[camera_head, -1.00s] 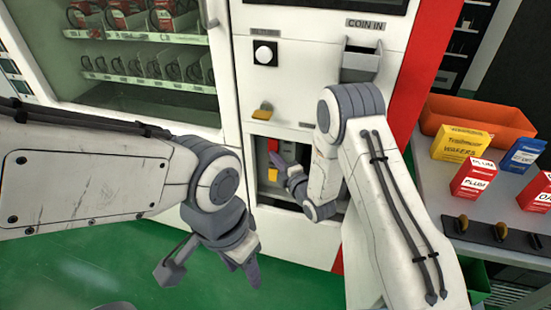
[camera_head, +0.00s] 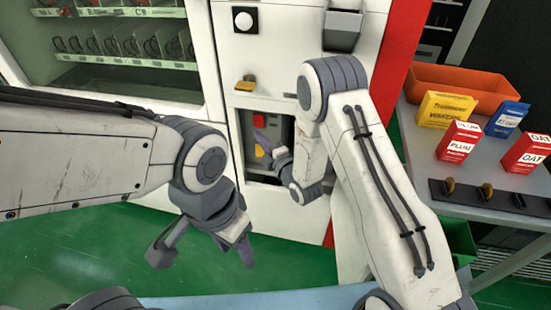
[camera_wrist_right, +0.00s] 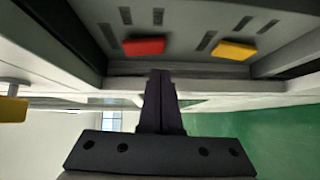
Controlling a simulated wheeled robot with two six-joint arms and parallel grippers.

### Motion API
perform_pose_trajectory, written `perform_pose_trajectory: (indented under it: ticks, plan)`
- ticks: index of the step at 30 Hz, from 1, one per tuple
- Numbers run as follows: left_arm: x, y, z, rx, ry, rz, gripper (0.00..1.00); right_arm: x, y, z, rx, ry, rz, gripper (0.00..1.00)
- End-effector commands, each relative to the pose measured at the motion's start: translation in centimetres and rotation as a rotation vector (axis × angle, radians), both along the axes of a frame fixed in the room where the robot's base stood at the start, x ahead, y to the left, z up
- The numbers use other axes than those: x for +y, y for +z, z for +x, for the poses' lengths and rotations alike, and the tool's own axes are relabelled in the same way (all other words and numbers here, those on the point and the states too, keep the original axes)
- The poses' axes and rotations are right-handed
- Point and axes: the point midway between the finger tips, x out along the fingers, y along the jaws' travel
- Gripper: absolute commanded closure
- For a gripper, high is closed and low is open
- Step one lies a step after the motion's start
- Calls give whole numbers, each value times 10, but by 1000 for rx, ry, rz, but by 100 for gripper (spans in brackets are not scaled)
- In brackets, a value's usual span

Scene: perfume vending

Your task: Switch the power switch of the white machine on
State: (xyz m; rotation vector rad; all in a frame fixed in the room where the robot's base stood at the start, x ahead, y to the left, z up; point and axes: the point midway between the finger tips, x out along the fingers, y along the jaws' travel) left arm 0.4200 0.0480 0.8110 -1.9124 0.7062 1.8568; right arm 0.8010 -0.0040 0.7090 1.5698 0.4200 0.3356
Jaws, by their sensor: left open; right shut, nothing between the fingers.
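The white machine (camera_head: 283,65) stands ahead. Low in its front is a recess with a red piece (camera_head: 259,119) and a yellow piece (camera_head: 259,151) inside. Which one is the power switch, and its position, I cannot tell. My right gripper (camera_head: 260,137) is shut and empty at the recess, its tip overlapping the space between the two pieces in the head view. In the right wrist view the closed fingertips (camera_wrist_right: 160,76) are below the red piece (camera_wrist_right: 145,46) and the yellow piece (camera_wrist_right: 235,50), apart from both. My left gripper (camera_head: 205,248) is open and empty, low before the machine.
A mustard-coloured knob (camera_head: 245,84) sticks out above the recess. A grey side table (camera_head: 415,160) at right carries an orange bin (camera_head: 465,85) and several small boxes. The recess walls are close around my right gripper. Green floor (camera_head: 120,250) is clear at left.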

Motion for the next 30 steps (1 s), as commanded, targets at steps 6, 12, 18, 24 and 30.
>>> perform_pose_trajectory:
  ticks: [6,12,18,24,30]
  plan:
    - [0,-3,0,0,0,0,50,-14,-7,-44,5,2,-1,100]
    - [0,-4,0,0,0,0,50,-33,-10,-78,4,1,-2,100]
    - [0,-5,0,0,0,0,50,-40,-10,-93,0,3,-1,100]
    - [0,-5,0,0,0,0,50,-41,-10,-96,-1,4,0,100]
    - [0,-5,0,0,0,0,50,-41,-10,-95,-1,4,0,100]
